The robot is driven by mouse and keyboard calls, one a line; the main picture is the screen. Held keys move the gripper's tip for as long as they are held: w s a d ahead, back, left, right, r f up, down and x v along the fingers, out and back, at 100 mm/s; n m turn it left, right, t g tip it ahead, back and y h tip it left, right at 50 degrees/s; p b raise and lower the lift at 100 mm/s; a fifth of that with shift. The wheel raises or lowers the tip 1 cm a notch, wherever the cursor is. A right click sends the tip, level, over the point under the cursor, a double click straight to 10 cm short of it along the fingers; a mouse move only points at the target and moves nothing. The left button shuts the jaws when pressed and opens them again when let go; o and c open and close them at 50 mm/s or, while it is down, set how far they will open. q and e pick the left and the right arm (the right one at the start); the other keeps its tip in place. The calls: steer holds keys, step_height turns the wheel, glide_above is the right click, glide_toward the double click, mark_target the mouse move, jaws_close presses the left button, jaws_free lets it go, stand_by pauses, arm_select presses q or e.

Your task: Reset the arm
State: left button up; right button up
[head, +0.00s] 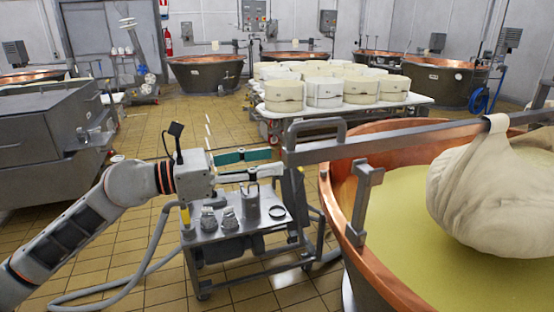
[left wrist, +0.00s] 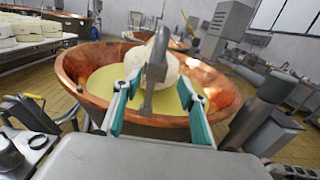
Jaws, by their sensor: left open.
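My left arm (head: 110,195) comes in from the lower left of the head view. My left gripper (head: 262,163) points right, its teal-padded fingers apart and nothing between them. It is left of the copper vat and above the small metal cart. In the left wrist view both fingers of the gripper (left wrist: 160,112) show wide apart, with the vat (left wrist: 235,92) beyond them. The right gripper is not in either view.
A copper vat (head: 375,285) of yellowish liquid stands at right, a cloth bundle (head: 490,195) hanging from a metal bar (head: 390,140) across it. A metal cart (head: 235,232) stands below my gripper. A table (head: 400,104) of cheese wheels stands behind. Tiled floor is open at left.

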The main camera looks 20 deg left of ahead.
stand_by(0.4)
arm_select(q)
steer(key=s+a+f+n+t+y, duration=0.1)
steer(key=s+f+n+t+y, duration=0.15)
steer(key=f+n, duration=0.75)
steer(key=s+a+f+n+t+y, duration=0.1)
steer(key=f+n+t+y, duration=0.15)
steer(key=f+n, duration=0.8)
steer(key=s+a+f+n+t+y, duration=0.1)
steer(key=f+n+t+y, duration=0.15)
steer(key=f+n, duration=0.8)
steer(key=s+d+f+n+g+y, duration=0.1)
steer(key=s+f+n+g+y, duration=0.3)
steer(key=s+f, duration=1.4)
step_height(320, 180, down, 4)
steer(key=n+g, duration=0.3)
steer(key=n, duration=0.4)
steer(key=shift+n+g, duration=0.3)
steer(key=shift+g, duration=0.05)
steer(key=shift+y, duration=0.25)
